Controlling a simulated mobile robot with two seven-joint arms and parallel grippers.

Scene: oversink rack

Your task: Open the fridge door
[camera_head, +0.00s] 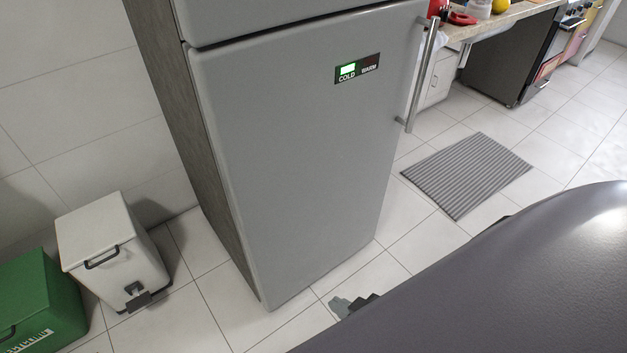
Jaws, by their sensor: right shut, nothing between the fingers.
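The grey fridge door (295,150) fills the middle of the head view and looks shut against the fridge body. A small panel (357,69) on it reads COLD and WARM, with a green light above COLD. The vertical metal handle (421,75) is at the door's upper right edge, and nothing touches it. My right gripper (348,305) shows only in part, low in the view, below and in front of the door and far from the handle. It is shut and empty; most of it is hidden behind my large dark arm part. My left gripper is not in view.
A white pedal bin (110,245) and a green bin (40,300) stand left of the fridge. A striped grey mat (468,174) lies on the tiled floor at right. A wooden counter (500,20) with a red item is behind the handle. Floor before the fridge is clear.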

